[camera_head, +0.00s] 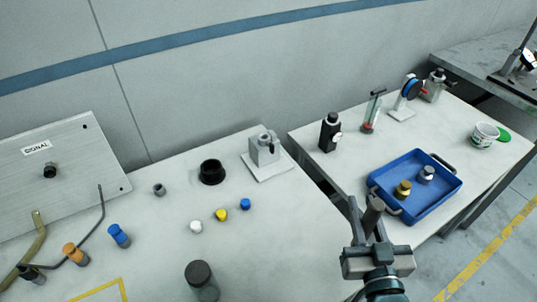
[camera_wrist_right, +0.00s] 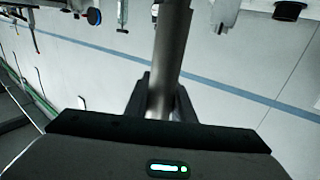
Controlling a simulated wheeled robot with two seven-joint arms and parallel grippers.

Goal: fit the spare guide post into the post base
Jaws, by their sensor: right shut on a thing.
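My right gripper (camera_head: 368,232) is shut on a dark grey cylindrical post (camera_head: 373,213), which stands up from the jaws near the front right of the near table. In the right wrist view the post (camera_wrist_right: 172,45) runs from between the fingers (camera_wrist_right: 160,105) to the top edge. A grey block with a round top part (camera_head: 264,149) stands on a pale plate (camera_head: 270,171) at the near table's back right. A black ring-shaped holder (camera_head: 211,172) is left of it. I cannot tell for sure which is the post base. My left gripper is out of view.
White (camera_head: 196,227), yellow (camera_head: 221,215) and blue (camera_head: 246,204) small pieces lie mid-table. A dark-capped jar (camera_head: 199,278) stands in front. A blue tray (camera_head: 447,200) with two capped items is on the right table. A signal panel (camera_head: 88,165) is at left.

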